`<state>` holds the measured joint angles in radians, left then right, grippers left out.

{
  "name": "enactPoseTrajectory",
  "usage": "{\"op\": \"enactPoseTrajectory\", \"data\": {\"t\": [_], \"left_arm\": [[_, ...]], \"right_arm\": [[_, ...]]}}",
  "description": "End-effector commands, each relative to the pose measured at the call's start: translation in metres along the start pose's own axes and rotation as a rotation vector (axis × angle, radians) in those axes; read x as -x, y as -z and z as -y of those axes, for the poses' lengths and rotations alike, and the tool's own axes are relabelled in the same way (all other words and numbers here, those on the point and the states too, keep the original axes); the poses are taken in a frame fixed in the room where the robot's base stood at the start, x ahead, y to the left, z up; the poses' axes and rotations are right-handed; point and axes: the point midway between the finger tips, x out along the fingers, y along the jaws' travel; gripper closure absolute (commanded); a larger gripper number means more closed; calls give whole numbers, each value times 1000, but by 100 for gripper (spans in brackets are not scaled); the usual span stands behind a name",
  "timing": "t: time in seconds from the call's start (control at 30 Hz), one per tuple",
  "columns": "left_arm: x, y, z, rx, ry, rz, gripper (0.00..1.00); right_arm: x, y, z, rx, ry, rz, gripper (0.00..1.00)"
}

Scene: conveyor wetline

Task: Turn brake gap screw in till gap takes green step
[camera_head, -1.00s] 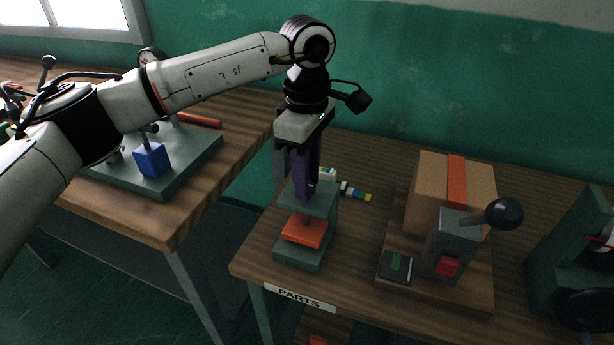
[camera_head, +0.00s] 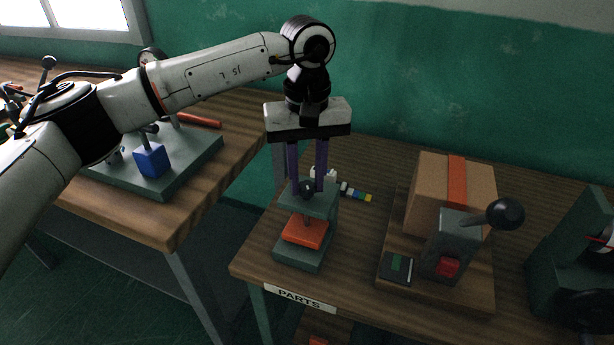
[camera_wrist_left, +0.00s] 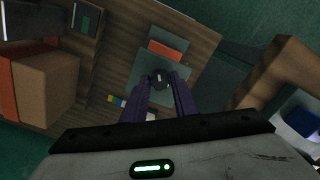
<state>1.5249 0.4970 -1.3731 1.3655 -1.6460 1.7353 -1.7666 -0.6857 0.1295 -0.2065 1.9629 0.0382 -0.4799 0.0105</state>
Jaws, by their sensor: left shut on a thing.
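The brake fixture is a dark green block frame (camera_head: 320,205) on the parts bench, with an orange pad (camera_head: 306,231) inside it. The dark round knob of the gap screw (camera_head: 306,189) stands on its top. My left gripper (camera_head: 307,184) points down from above, its two purple fingers on either side of the knob and shut on it. The left wrist view shows the knob (camera_wrist_left: 159,78) between the fingertips. The stepped gauge (camera_head: 356,193) with white, blue, yellow and green blocks lies behind the fixture. The gap's size is too small to tell. My right gripper is out of view.
Right of the fixture, a wooden board carries a cardboard box (camera_head: 425,190), a grey lever unit (camera_head: 450,235) with a black ball handle, and a small dark card (camera_head: 396,268). A dark green machine (camera_head: 570,270) stands far right. A second bench (camera_head: 165,215) is left.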

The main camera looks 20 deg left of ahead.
Motion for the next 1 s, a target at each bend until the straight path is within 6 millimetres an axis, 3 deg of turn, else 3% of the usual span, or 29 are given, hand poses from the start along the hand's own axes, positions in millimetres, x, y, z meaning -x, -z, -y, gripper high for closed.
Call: {"op": "enactPoseTrajectory", "data": {"t": [0.6,1.0], "left_arm": [[3,2,0,-568,-4,-7,96],[3,2,-1,-805,-3,-9,96]], "right_arm": [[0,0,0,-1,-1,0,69],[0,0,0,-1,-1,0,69]]}}
